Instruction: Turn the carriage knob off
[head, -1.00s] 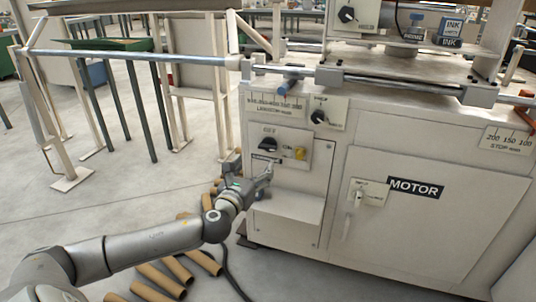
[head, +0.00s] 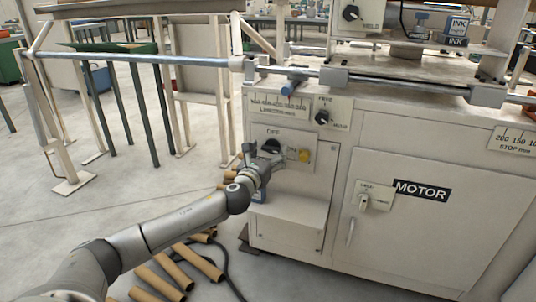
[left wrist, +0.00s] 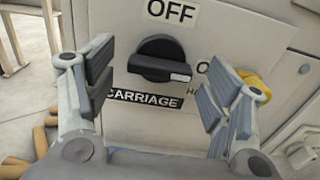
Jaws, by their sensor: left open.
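The carriage knob (left wrist: 160,60) is black, with a wide grip bar lying nearly level. Its white mark is at the right end, toward a partly hidden label that begins with O. An OFF label (left wrist: 171,11) is above it and a CARRIAGE label (left wrist: 145,98) below it. In the head view the knob (head: 271,146) shows on the machine's front panel, partly behind my gripper. My left gripper (head: 272,163) is open in front of the panel. In the left wrist view its fingers (left wrist: 160,82) stand left and right of the knob, apart from it. My right gripper is not in view.
A yellow button (head: 304,155) is right of the knob, partly behind the right finger in the left wrist view. A box-like ledge (head: 285,212) juts out below. Another black knob (head: 321,118) is above right. Cardboard tubes (head: 180,265) lie on the floor below my arm.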

